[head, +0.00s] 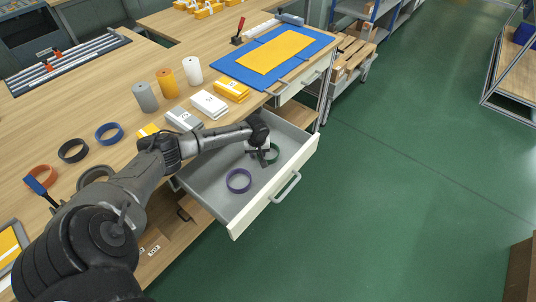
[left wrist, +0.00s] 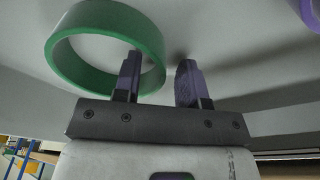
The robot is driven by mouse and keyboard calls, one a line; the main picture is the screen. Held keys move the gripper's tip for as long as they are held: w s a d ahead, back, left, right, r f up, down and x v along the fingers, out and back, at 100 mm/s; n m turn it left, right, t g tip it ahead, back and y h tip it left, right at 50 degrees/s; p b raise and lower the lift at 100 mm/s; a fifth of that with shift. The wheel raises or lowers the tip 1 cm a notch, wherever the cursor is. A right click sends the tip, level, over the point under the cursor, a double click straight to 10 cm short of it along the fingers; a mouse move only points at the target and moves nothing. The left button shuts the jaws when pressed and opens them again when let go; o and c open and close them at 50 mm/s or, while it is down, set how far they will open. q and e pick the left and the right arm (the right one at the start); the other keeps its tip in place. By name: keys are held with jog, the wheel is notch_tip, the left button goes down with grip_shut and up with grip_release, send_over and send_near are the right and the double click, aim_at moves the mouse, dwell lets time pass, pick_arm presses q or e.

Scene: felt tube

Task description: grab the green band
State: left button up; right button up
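The green band (head: 273,154) lies in the open drawer (head: 222,204), partly hidden by my left gripper (head: 263,157). In the left wrist view the green band (left wrist: 66,67) is a large ring at the upper left. My left gripper (left wrist: 158,80) is open there, its two dark fingers apart. One finger overlaps the ring's opening and the other is outside the ring, with the ring's right wall between them in the picture. I cannot tell whether either finger touches the band. My right gripper is not in view.
A purple band (head: 239,181) lies in the drawer nearer the front; its edge shows in the left wrist view (left wrist: 310,10). The drawer walls surround both bands.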

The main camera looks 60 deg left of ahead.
pick_arm(q)
jog(key=shift+c, duration=0.4)
grip_shut()
jog(key=shift+r, duration=0.15)
